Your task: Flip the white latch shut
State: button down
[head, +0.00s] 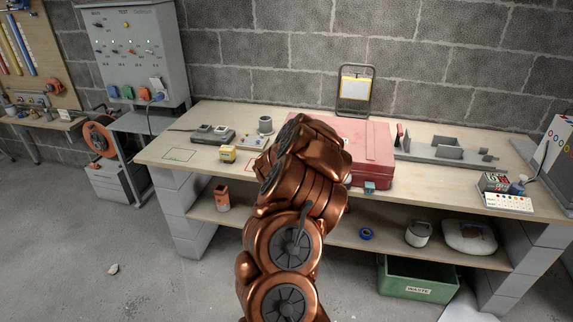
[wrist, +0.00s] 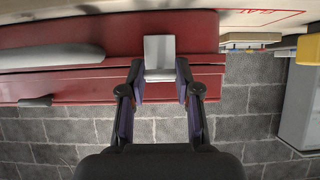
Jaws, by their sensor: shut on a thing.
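A red case (head: 372,150) sits on the workbench, partly hidden by my arm in the head view. In the wrist view, the case (wrist: 100,30) fills the upper left, with a grey handle (wrist: 50,57) on its front. The white latch (wrist: 159,48) is a pale flat plate near one end of that front. My gripper (wrist: 160,76) is at the latch, with a dark finger on each side of its lower part, shut on it. The head view hides the gripper and this latch behind my arm. A teal latch (head: 369,187) shows at the case's right front.
The workbench (head: 425,185) also bears a yellow block (head: 228,154), grey sockets (head: 212,133), a grey mug (head: 265,124) and grey trays (head: 448,151). A clipboard stand (head: 355,88) is behind the case. Below are a shelf and a green waste bin (head: 418,280). Open floor lies at left.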

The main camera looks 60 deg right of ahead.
jog(key=shift+f, duration=0.1)
dwell(0.4)
jog(key=c, duration=0.8)
grip_release()
jog(key=v, duration=1.2)
